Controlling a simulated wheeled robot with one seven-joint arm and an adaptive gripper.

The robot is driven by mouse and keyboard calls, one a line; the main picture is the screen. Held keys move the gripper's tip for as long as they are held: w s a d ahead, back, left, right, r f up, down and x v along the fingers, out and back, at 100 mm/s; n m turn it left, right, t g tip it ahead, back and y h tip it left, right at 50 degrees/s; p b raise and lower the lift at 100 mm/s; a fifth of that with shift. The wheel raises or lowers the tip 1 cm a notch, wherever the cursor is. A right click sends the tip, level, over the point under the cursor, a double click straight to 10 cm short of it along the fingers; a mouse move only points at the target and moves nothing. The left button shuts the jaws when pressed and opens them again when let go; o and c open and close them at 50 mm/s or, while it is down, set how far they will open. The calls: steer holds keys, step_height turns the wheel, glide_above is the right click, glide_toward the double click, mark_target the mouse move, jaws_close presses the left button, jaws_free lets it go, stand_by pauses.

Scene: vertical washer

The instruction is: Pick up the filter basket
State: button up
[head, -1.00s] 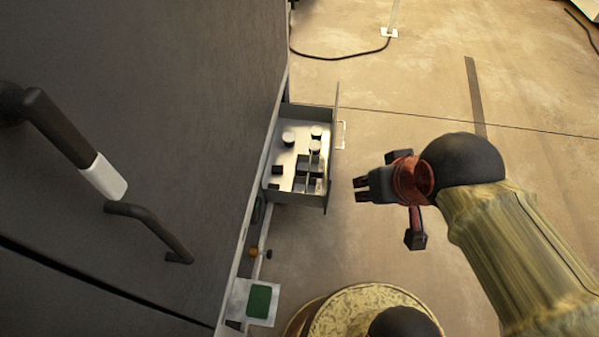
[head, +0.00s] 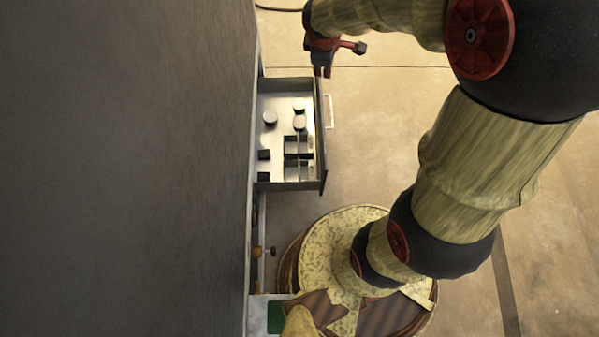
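An open metal drawer (head: 322,172) sticks out to the right from the dark washer front. Inside it are several small round-topped pieces (head: 270,118), dark square blocks (head: 264,155) and a block with dark square openings (head: 297,146). I cannot tell which of these is the filter basket. My gripper (head: 322,73) is above the drawer's upper right corner in the picture, its dark fingertips pointing down the picture towards it. It overlaps no piece in the drawer. The fingertips are small and close together, so their opening is unclear.
The dark washer panel (head: 125,170) fills the left side. A white handle (head: 329,111) is on the drawer's right face. An orange knob (head: 257,251) and a green patch (head: 275,317) lie below the drawer. The floor (head: 385,140) right of the drawer is clear.

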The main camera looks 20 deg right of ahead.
steer(key=w+f+n+p, duration=0.1)
steer(key=w+f+n, duration=0.2)
steer(key=f, duration=0.4)
steer(key=w+f+n+p, duration=0.1)
steer(key=w+f+n, duration=0.25)
steer(key=f, duration=0.35)
steer(key=n+g+y+p, duration=0.3)
steer(key=n+g+y, duration=0.15)
steer(key=n, duration=0.95)
glide_above(299, 167)
steer(key=s+d, duration=0.1)
steer(key=d, duration=0.1)
step_height(299, 167, down, 37)
steer(key=shift+t, duration=0.35)
steer(key=shift+w+a+f+b, duration=0.15)
steer(key=shift+a+f+b, duration=0.3)
steer(key=shift+f, duration=0.85)
steer(key=shift+w+a+f+b, duration=0.25)
steer(key=shift+f+b, duration=0.45)
steer(key=shift+f, duration=0.55)
steer(key=shift+w+a+f+b, duration=0.1)
steer(key=shift+a+f+b, duration=0.35)
steer(key=shift+f, duration=0.85)
steer(key=shift+d, duration=0.1)
steer(key=shift+c, duration=1.2)
steer(key=c, duration=0.4)
